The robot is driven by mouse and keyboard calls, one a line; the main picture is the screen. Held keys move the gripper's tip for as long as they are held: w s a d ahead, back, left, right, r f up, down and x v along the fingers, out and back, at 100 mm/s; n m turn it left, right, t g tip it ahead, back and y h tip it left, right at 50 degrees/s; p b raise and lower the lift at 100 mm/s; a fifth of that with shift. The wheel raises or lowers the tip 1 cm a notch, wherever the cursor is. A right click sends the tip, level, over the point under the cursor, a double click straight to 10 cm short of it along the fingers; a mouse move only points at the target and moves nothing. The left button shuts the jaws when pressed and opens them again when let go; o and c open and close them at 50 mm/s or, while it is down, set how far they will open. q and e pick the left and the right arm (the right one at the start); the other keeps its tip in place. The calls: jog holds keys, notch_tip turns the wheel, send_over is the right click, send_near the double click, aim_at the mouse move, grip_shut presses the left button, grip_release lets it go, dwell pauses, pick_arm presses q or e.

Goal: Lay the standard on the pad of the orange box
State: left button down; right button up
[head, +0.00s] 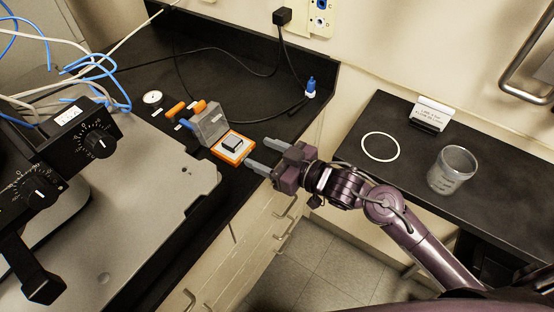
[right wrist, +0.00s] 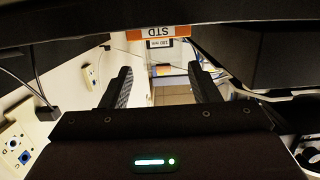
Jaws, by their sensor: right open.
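The orange box (head: 221,155) sits open on the dark bench, its grey see-through lid (head: 210,122) standing up at the back. The standard, a small block with a light top and dark sides (head: 232,144), lies on the pale pad inside the orange rim. My right gripper (head: 255,152) is open and empty, just right of the box, fingers pointing toward it and apart from the standard. My left gripper is not in view.
The profiler's grey base plate (head: 150,190) and black knobs (head: 97,143) fill the left. Orange-handled tools (head: 177,110) and a round dial (head: 152,97) lie behind the box. A glass beaker (head: 452,170), white ring (head: 380,146) and sign (head: 432,114) stand on the right counter.

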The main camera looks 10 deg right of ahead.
jog(key=shift+v, duration=1.85)
